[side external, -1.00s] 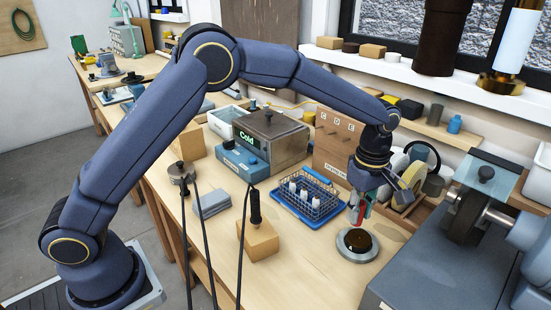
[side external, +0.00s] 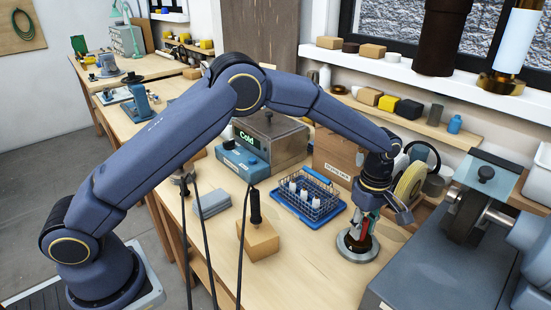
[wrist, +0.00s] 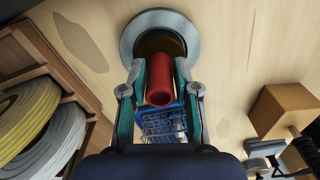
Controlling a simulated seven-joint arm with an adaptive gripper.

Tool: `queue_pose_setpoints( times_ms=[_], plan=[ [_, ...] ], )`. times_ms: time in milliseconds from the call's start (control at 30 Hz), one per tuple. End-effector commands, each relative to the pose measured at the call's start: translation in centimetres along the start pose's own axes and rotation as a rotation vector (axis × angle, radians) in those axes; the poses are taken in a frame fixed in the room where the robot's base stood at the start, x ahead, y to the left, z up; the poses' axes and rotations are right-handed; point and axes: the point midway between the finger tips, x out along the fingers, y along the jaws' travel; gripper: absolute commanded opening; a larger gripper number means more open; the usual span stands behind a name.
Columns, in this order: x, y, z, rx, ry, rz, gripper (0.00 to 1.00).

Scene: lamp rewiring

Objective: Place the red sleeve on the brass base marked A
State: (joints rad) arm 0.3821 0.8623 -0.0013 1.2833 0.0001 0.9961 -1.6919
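The red sleeve (wrist: 160,84) is a short tube between the teal-padded fingers of my gripper (wrist: 160,88) in the wrist view. The fingers are closed against its two sides. In the side external view my gripper (side external: 362,230) points down over a round base, a grey ring (side external: 346,254) with a dark brownish middle. In the wrist view the base's grey ring (wrist: 129,43) surrounds the sleeve's far end. I cannot tell whether the sleeve touches the base. No letter A is readable on it.
A blue tray with a wire basket (side external: 306,203) of white pieces stands behind and left of the base. A wooden block (side external: 260,241) with a black-handled tool is to the left. A large grey machine (side external: 440,255) stands close on the right. Tape rolls (wrist: 40,135) lie nearby.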

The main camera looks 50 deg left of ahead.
Motion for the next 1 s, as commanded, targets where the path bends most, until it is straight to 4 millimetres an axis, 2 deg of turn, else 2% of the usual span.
queue_pose_setpoints(
  times_ms=[33, 167, 433, 533, 667, 1000],
  plan=[
    [0.0, 0.0, 0.0, 0.0, 0.0, 0.0, 0.39],
    [0.0, 0.0, 0.0, 0.0, 0.0, 0.0, 0.5],
    [-0.1, 0.0, 0.0, 0.0, 0.0, 0.0, 0.5],
    [-0.8, 0.0, 0.0, 0.0, 0.0, 0.001, 0.5],
    [-3.1, 0.1, 0.0, 0.0, 0.0, 0.005, 0.5],
    [-10.4, 0.1, 0.0, -0.001, 0.0, 0.004, 0.5]
  ],
)
